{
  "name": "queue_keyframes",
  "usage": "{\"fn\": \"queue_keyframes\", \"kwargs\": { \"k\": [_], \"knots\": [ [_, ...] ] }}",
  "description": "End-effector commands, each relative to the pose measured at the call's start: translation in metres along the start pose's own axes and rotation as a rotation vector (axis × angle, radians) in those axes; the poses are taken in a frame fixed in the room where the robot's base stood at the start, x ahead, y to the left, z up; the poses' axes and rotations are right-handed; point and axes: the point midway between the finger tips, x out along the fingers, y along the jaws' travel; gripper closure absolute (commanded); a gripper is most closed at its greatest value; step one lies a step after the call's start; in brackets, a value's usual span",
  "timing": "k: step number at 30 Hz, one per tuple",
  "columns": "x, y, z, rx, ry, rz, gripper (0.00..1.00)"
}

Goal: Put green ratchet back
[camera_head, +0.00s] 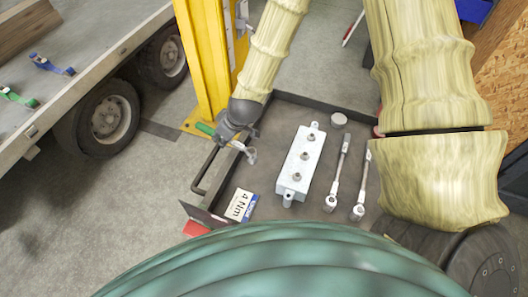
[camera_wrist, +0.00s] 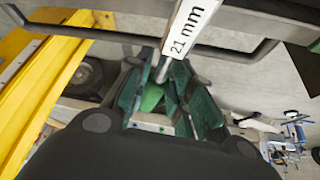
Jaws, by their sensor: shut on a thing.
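My gripper (camera_head: 231,136) is over the left part of the dark tool tray and is shut on a green-handled tool, which I take as the green ratchet (camera_head: 206,129). Its green end sticks out to the left, and its metal end hangs to the lower right. In the wrist view, the green handle (camera_wrist: 151,97) sits between the teal finger pads of my gripper (camera_wrist: 165,78). A white strip marked "21 mm" (camera_wrist: 190,25) extends beyond the fingertips, in line with the metal shaft. The pads hide part of the tool.
The dark tray (camera_head: 300,104) holds a white block with several knobs (camera_head: 298,165), two silver wrenches (camera_head: 337,176) and a small round piece (camera_head: 339,120). A "4 Nm" card (camera_head: 240,205) is at its near left. A yellow post (camera_head: 205,60) stands close behind. The trailer (camera_head: 80,50) is left.

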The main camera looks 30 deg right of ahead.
Motion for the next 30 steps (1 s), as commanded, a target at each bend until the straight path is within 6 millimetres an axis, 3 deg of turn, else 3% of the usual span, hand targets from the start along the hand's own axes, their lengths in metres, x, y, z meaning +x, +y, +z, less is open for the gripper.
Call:
{"fn": "queue_keyframes", "kwargs": {
  "k": [6, 15, 24, 30],
  "knots": [
    [-0.007, 0.008, -0.002, -0.362, -0.016, -0.185, 1.00],
    [-0.023, 0.040, 0.029, -0.815, -0.038, -0.402, 1.00],
    [-0.036, 0.081, 0.066, -1.117, -0.049, -0.532, 1.00],
    [-0.042, 0.098, 0.081, -1.221, -0.053, -0.574, 1.00]
  ]
}}
